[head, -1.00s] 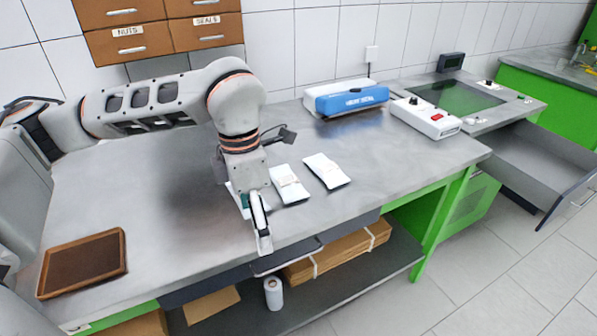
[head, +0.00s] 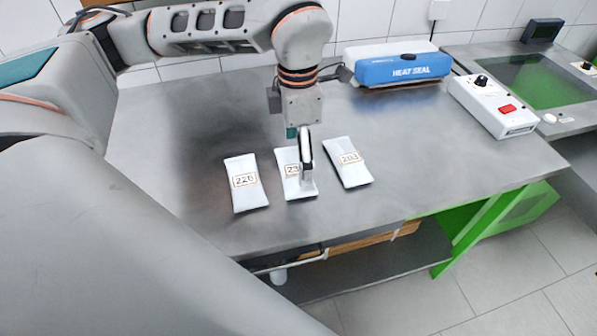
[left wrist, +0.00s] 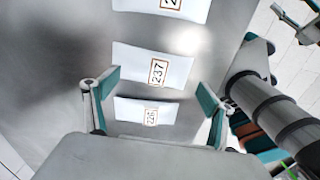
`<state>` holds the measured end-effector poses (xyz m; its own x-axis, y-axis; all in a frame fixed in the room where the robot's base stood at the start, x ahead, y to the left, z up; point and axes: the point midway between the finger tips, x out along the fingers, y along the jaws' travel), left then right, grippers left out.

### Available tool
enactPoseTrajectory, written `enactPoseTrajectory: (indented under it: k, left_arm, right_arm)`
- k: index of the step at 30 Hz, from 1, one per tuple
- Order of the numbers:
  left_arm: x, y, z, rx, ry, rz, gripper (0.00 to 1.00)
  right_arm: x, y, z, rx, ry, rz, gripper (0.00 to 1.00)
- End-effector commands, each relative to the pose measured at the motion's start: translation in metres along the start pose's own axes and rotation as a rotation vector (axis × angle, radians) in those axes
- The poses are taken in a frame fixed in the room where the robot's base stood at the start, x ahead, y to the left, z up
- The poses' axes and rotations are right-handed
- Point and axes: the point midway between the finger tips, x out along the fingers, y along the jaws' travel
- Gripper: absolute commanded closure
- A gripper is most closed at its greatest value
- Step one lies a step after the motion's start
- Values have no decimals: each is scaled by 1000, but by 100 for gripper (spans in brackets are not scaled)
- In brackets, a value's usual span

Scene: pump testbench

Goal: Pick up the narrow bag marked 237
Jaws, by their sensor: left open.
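The bag marked 237 is a flat white pouch lying on the grey bench. In the left wrist view it is the middle bag (left wrist: 150,68). In the head view the middle bag (head: 294,186) is partly hidden by my left gripper (head: 306,176), and only part of its number shows. My left gripper is open and empty, above this bag. In the left wrist view its teal fingertips (left wrist: 157,82) are spread wide, one on each side. Whether they touch the bag I cannot tell. My right gripper is absent from the head view; a grey part of mine at the wrist view's top right may be it.
A bag marked 226 (head: 246,183) lies left of the middle bag, and one marked 203 (head: 348,162) lies right, both close by. A blue heat sealer (head: 402,68) and a white control box (head: 492,106) stand farther back right. The bench's front edge is close.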

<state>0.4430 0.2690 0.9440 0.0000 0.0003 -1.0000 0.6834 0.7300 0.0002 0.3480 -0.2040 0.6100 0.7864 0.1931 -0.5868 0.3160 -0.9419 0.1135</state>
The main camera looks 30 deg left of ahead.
Motion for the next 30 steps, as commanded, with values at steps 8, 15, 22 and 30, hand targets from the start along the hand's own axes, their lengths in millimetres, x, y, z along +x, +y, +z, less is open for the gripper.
enactPoseTrajectory:
  k: [8, 15, 22, 30]
  left_arm:
    - [38, -7, -5, 1, 1, -2, 17]
    - [50, -6, -4, 0, -1, 1, 17]
    - [49, -6, -4, 0, -1, 1, 37]
    - [49, -6, -4, 0, -2, 1, 63]
  right_arm:
    - [2, 1, -2, -3, 6, 2, 60]
    - [3, 2, -4, -4, 9, 3, 60]
    - [3, 2, -5, -5, 11, 4, 60]
    - [3, 3, -5, -4, 11, 5, 60]
